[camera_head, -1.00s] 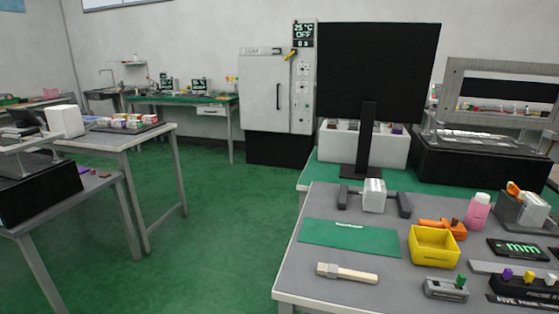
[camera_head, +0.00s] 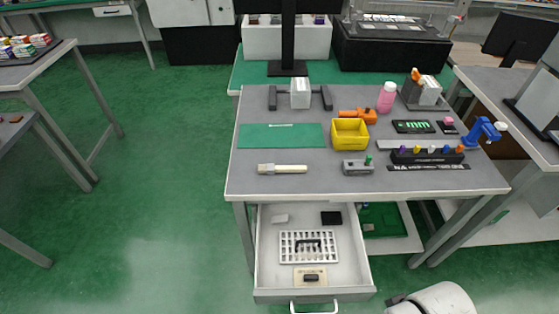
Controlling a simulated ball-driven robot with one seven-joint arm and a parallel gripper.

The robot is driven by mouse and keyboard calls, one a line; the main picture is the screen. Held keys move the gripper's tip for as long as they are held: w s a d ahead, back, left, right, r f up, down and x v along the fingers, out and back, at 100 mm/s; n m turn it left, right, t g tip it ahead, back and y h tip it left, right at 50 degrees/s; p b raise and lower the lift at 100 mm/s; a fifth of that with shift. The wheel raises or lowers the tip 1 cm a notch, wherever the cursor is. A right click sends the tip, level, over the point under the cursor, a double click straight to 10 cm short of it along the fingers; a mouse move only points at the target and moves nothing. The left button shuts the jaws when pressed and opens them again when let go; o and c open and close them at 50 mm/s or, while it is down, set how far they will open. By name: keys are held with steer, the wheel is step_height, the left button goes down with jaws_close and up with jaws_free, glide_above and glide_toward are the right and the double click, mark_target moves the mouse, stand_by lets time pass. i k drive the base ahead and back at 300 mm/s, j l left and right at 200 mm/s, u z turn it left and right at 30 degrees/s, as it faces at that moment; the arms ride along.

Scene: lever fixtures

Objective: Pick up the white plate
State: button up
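An open drawer (camera_head: 263,262) sticks out below the front of the grey workbench. In it lies a white plate (camera_head: 289,246) with rows of slots and a black handle on top. It lies flat near the middle of the drawer. A smaller cream plate (camera_head: 300,281) with a black block on it lies in front of it, close to the drawer's front wall. A white rounded part of my arm shows at the bottom right edge, to the right of the drawer. My gripper's fingers are not in view.
Behind the white plate, the drawer holds a small white block (camera_head: 280,218) and a black block (camera_head: 331,218). The bench (camera_head: 215,182) above carries a yellow bin (camera_head: 350,133), a green mat (camera_head: 280,137) and a brush-like tool (camera_head: 283,169). Green floor is clear left of the drawer.

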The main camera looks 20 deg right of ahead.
mark_target(317, 256)
steer(key=k+j+z, duration=0.15)
steer(key=j, duration=0.2)
steer(key=j+z, duration=0.15)
steer(key=j, duration=0.2)
steer(key=k+j+z, duration=0.25)
steer(key=j, duration=0.4)
steer(key=k, duration=0.1)
